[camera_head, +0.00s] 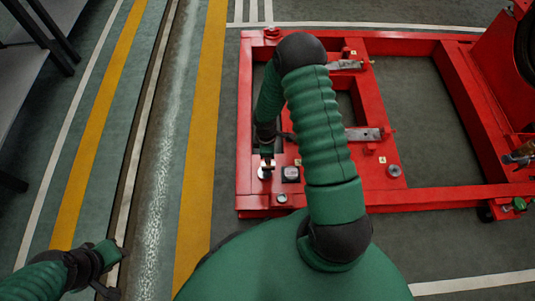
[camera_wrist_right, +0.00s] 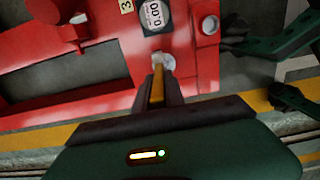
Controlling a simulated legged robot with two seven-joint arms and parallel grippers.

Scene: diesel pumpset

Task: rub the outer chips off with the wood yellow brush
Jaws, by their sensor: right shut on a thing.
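My right gripper (camera_head: 267,160) points down over the near left corner of the red base frame (camera_head: 243,150). In the right wrist view this gripper (camera_wrist_right: 158,98) is shut on the yellow wood brush (camera_wrist_right: 158,80), whose narrow handle shows between the fingers. A pale, shiny patch (camera_wrist_right: 163,61) lies at the brush's far end on the red surface; I cannot tell chips from bristles there. The patch also shows beside the gripper in the head view (camera_head: 265,174). My left gripper (camera_head: 112,272) is low at the left, over the floor; its opening is unclear.
A small digital gauge (camera_head: 290,174) sits right of the brush tip, with a round fitting (camera_head: 282,198) nearer me. Metal clamps (camera_head: 364,134) stand farther along the frame. A large red machine part (camera_head: 500,55) is at the right. Striped floor at left is mostly open.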

